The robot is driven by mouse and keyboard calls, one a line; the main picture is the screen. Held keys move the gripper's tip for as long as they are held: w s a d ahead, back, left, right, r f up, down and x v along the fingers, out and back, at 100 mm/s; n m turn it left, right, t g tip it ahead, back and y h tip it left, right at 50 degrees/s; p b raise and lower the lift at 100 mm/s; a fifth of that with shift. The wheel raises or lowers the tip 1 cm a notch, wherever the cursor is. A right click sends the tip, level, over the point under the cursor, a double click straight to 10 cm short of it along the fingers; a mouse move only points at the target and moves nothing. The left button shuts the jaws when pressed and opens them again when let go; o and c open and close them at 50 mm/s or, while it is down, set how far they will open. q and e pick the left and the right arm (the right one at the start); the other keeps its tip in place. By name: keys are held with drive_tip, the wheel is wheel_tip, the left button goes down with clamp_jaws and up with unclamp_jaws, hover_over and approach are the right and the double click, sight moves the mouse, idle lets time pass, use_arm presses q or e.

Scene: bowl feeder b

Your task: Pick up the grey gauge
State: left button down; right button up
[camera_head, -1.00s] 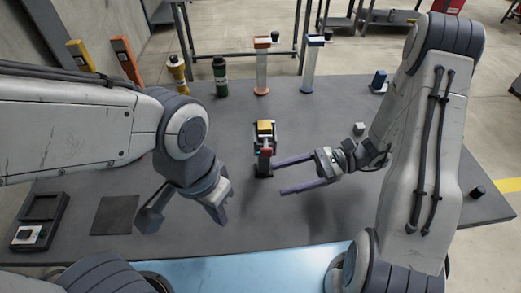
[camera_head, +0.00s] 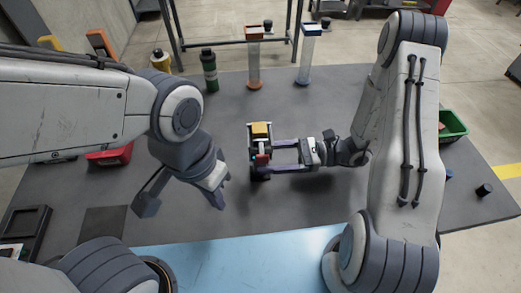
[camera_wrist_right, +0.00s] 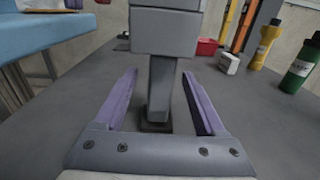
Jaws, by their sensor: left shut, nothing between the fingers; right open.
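I cannot say for sure which thing is the grey gauge. In the right wrist view the grey post (camera_wrist_right: 162,85), under a wider grey block (camera_wrist_right: 166,32), stands between the open purple fingers (camera_wrist_right: 160,78). Gaps show on both sides of the post. My left gripper (camera_head: 219,197) is shut and empty, left of the stand.
A green bottle (camera_head: 209,70), a yellow bottle (camera_head: 161,60) and two clear columns (camera_head: 254,62) stand along the back. A red bin (camera_head: 110,155) is at left, a green bin (camera_head: 453,124) at right. A dark square (camera_head: 102,224) lies front left. The front middle is clear.

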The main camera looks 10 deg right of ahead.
drive_tip(key=a, duration=0.5)
drive_tip(key=shift+w+a+f+p, duration=0.1)
drive_tip(key=shift+w+f+p, duration=0.1)
drive_tip(key=shift+p, duration=0.2)
drive_tip(key=shift+c, duration=0.3)
clamp_jaws()
